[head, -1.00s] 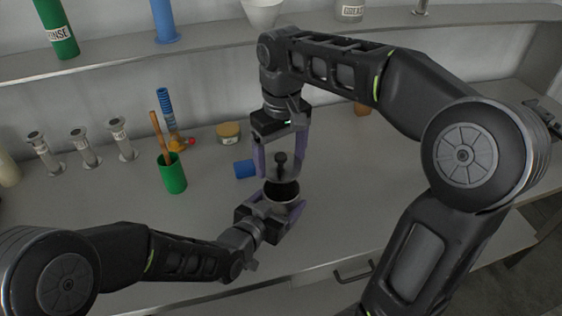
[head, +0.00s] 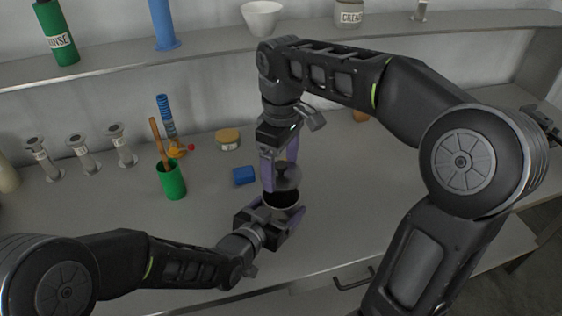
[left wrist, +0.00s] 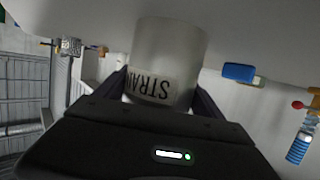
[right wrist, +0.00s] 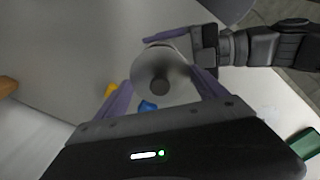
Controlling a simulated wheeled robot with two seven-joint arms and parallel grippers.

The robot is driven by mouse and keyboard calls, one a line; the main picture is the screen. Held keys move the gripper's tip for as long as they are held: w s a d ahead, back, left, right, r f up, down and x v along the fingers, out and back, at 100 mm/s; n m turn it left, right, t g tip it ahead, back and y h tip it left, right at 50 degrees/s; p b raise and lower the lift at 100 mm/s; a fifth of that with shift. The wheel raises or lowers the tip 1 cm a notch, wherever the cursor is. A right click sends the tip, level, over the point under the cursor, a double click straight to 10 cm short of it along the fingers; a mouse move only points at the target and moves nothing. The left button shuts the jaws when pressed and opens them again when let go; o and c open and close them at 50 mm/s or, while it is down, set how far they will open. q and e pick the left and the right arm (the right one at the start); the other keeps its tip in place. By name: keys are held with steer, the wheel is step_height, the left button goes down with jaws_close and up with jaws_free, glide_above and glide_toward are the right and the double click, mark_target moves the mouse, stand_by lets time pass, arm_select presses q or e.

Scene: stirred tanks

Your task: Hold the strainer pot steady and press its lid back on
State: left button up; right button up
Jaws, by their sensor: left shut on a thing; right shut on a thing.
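The strainer pot (head: 283,206) is a pale cylinder with a dark open mouth, standing near the bench's front. Its label shows upside down in the left wrist view (left wrist: 168,60). My left gripper (head: 277,222) is shut around the pot's side. The lid (head: 287,179), a grey disc with a dark knob, is above the pot's mouth, with a dark gap visible between them. My right gripper (head: 281,176) is shut on the lid from above. In the right wrist view the lid (right wrist: 165,68) lies between the fingers and hides most of the pot.
A blue block (head: 244,175) lies just left of the right gripper. A green cup (head: 172,181) with a brown stick, a blue-ribbed item (head: 166,115) and a tan-lidded jar (head: 228,140) stand farther left and back. A shelf (head: 220,46) runs behind.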

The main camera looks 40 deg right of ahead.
steer(key=shift+f, duration=2.75)
steer(key=shift+f, duration=0.15)
steer(key=o, duration=1.3)
steer(key=shift+r, duration=3.5)
jaws_close()
